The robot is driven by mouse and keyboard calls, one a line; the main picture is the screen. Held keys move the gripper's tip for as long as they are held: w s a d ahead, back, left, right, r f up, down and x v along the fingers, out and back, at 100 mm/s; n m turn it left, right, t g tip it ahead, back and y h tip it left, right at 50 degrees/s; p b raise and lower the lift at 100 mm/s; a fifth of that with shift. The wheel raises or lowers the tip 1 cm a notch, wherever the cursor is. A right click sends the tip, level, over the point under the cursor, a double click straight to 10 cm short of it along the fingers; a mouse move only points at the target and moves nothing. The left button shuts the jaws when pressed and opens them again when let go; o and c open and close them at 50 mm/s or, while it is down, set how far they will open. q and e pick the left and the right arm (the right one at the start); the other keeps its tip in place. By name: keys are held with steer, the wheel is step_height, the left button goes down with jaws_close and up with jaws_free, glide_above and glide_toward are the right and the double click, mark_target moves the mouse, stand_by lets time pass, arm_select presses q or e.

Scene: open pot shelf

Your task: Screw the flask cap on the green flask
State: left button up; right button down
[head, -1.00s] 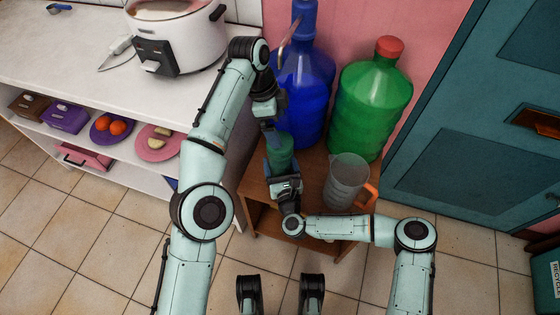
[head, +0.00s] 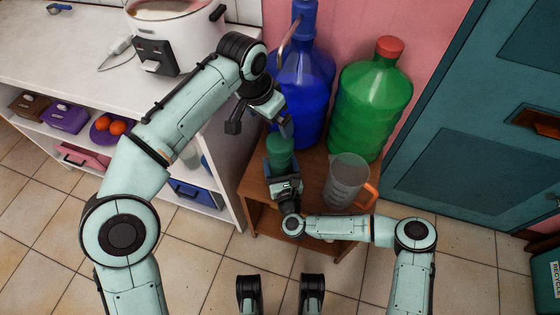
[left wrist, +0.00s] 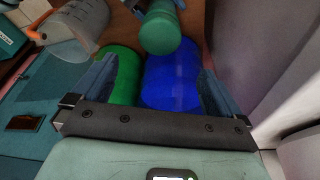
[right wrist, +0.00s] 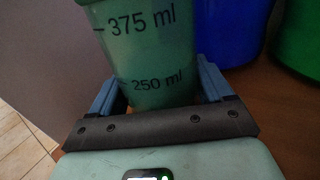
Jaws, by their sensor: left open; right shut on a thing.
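The green flask (head: 280,150) stands upright in my right gripper (head: 283,165) above the small wooden stand. In the right wrist view the fingers sit on both sides of the flask (right wrist: 148,55), which has 375 ml and 250 ml marks. My left gripper (head: 262,126) is open and empty, just up and left of the flask top. In the left wrist view the flask's green upper end (left wrist: 160,34) lies beyond the open fingertips, apart from them. I cannot make out a separate cap; whether the green upper end is the cap is unclear.
A blue bottle (head: 304,90) and a green bottle with a red cap (head: 370,105) stand behind. A clear jug with an orange handle (head: 346,180) is right of the flask. The white counter (head: 80,45) with a cooker (head: 185,40) is at left.

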mark_target(279, 141)
arm_select(q)
steer(key=x, duration=1.2)
steer(key=c, duration=1.1)
steer(key=shift+o, duration=0.2)
steer(key=shift+m, duration=0.9)
steer(key=o, duration=1.1)
steer(key=shift+c, duration=0.2)
steer(key=shift+r, duration=0.1)
steer(key=v, duration=1.1)
steer(key=shift+a+r, duration=0.3)
steer(key=shift+r, duration=0.1)
